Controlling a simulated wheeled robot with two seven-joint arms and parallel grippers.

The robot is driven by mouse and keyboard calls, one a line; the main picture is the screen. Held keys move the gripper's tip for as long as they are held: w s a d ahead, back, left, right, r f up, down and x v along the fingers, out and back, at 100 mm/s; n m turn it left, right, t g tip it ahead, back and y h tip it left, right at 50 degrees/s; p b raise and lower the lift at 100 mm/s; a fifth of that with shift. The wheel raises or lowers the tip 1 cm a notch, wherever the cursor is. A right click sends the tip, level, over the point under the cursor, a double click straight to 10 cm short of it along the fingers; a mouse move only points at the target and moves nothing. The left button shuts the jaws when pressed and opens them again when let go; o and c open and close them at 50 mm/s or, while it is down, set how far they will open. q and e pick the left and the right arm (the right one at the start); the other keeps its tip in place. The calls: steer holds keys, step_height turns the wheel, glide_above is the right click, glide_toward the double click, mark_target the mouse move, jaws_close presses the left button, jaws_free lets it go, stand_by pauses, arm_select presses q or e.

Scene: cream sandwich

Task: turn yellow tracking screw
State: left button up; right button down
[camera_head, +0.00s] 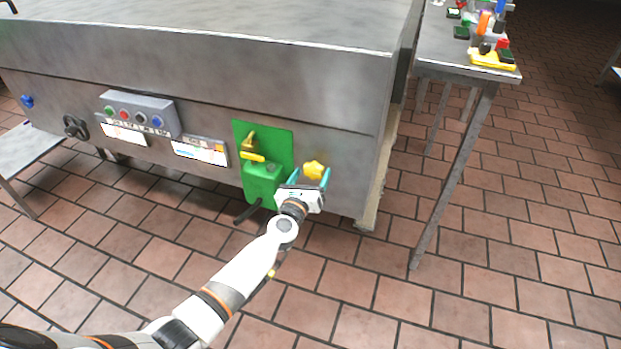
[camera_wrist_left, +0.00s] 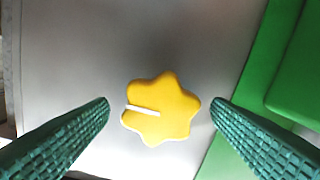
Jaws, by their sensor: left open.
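The yellow tracking screw (camera_head: 314,169) is a star-shaped knob on the grey metal front of the machine, near its right end. In the left wrist view the knob (camera_wrist_left: 162,108) sits in the middle, with a white line running from its centre to the left edge. My left gripper (camera_head: 311,177) is open in front of it. Its teal ridged fingers (camera_wrist_left: 160,112) stand one on each side of the knob, with a gap on both sides. My right gripper is not in view.
A green panel with a green box (camera_head: 262,182) and yellow handle is just left of the knob. Further left are a button box (camera_head: 140,113) and a black knob (camera_head: 75,127). A metal side table (camera_head: 440,55) with coloured parts stands right. Tiled floor is free between.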

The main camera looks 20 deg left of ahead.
arm_select(q)
steer(key=c, duration=1)
steer(key=shift+m, duration=0.4)
